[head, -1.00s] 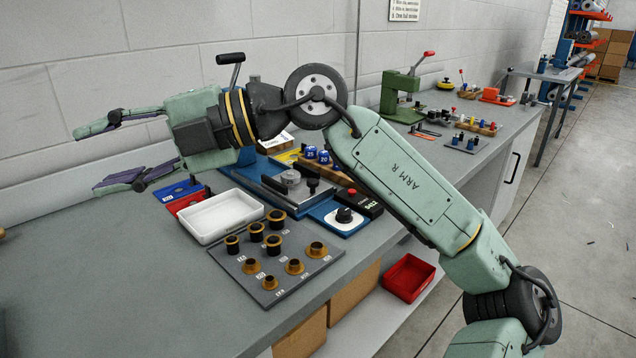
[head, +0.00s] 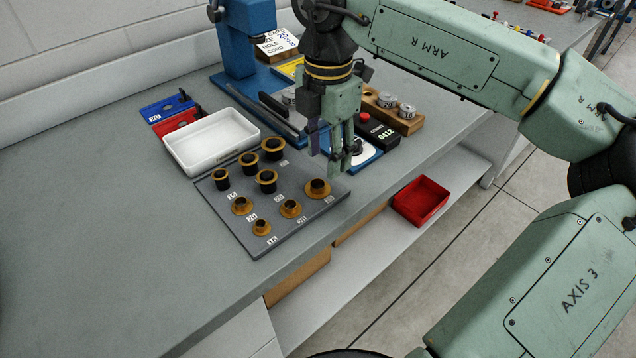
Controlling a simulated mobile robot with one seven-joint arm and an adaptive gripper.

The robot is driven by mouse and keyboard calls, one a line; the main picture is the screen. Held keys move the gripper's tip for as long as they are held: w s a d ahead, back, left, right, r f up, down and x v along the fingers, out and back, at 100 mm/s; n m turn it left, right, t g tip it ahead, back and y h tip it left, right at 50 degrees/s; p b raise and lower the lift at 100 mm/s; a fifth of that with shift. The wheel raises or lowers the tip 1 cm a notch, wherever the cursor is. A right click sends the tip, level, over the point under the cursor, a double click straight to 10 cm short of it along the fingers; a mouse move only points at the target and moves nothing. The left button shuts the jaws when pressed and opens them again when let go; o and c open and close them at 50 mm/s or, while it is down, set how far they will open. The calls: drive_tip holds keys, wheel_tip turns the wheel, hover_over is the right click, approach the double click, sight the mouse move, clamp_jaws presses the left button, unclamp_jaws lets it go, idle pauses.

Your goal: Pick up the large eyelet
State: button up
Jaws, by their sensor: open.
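A grey board (head: 225,222) on the bench holds several brass eyelets and dark-bodied, brass-rimmed pieces in labelled places. The widest of the low brass eyelets (head: 317,188), which looks like the large eyelet, sits at the board's right corner, wide flange down with a dark hole on top. Smaller brass eyelets (head: 290,208) sit to its left. The taller dark pieces (head: 267,180) stand behind. My gripper (head: 328,156) points down with its fingers apart and empty. It hangs near the board's back right edge, just behind and above the widest eyelet in the picture.
A white tray (head: 212,143) stands behind the board. A red bin (head: 421,200) sits on the lower shelf. The bench's left side is clear.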

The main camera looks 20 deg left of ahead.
sight(323, 182)
drive_tip(key=shift+s+a+f+p, duration=0.1)
drive_tip(key=shift+f+p, duration=0.4)
drive_tip(key=shift+f, duration=0.85)
drive_tip(key=shift+s+a+f+p, duration=0.1)
drive_tip(key=shift+f+p, duration=0.35)
drive_tip(key=shift+f, duration=0.85)
drive_tip(key=c, duration=0.7)
drive_tip(key=shift+r, duration=0.1)
drive_tip(key=shift+c, duration=0.2)
